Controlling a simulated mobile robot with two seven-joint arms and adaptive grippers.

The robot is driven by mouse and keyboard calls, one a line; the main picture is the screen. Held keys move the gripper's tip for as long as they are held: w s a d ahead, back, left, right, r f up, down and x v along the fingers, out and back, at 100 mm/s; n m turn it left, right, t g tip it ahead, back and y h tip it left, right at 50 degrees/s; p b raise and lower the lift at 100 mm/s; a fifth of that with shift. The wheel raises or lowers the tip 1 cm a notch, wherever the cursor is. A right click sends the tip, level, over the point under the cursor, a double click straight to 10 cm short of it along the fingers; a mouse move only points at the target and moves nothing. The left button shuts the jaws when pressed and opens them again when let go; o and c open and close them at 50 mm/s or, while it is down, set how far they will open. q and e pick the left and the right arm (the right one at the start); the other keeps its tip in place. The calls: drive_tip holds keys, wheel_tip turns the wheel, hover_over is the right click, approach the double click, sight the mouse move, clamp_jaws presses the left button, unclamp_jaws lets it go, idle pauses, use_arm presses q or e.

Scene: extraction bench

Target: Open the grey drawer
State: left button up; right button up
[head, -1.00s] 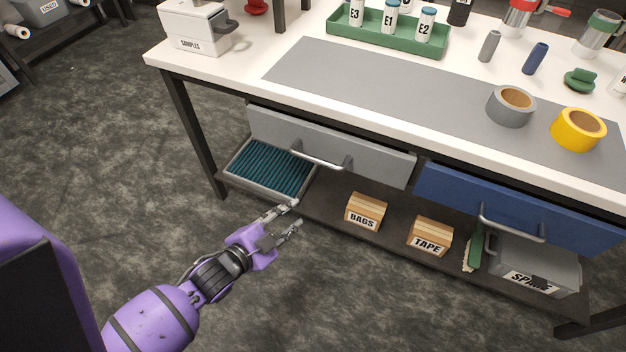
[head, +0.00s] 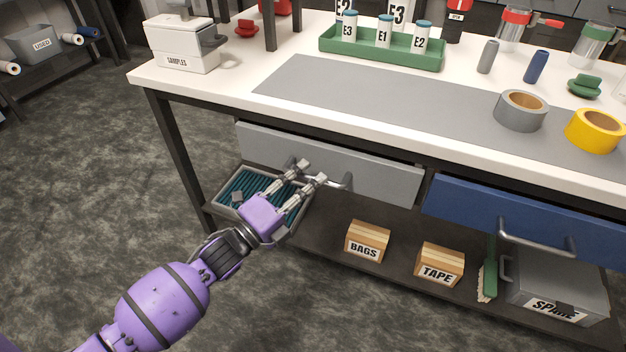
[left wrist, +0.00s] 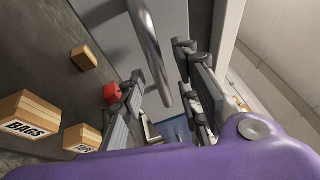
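The grey drawer (head: 392,180) is under the left part of the bench top and looks closed. Its metal bar handle (head: 347,182) is partly hidden by my left gripper (head: 312,171). My left gripper is open, its two fingers pointing at the drawer front by the handle's left part. In the left wrist view, the handle (left wrist: 149,45) runs between the two spread fingers (left wrist: 163,92). I cannot tell whether either finger touches it. My right gripper is not in view.
A blue drawer (head: 470,208) sits to the right. The shelf below holds a tray of teal items (head: 228,184), a BAGS box (head: 367,242), a TAPE box (head: 439,264) and a grey case (head: 560,285). The floor in front is clear.

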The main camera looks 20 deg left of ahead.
use_arm(q)
drive_tip(key=shift+x, duration=0.9)
clamp_jaws()
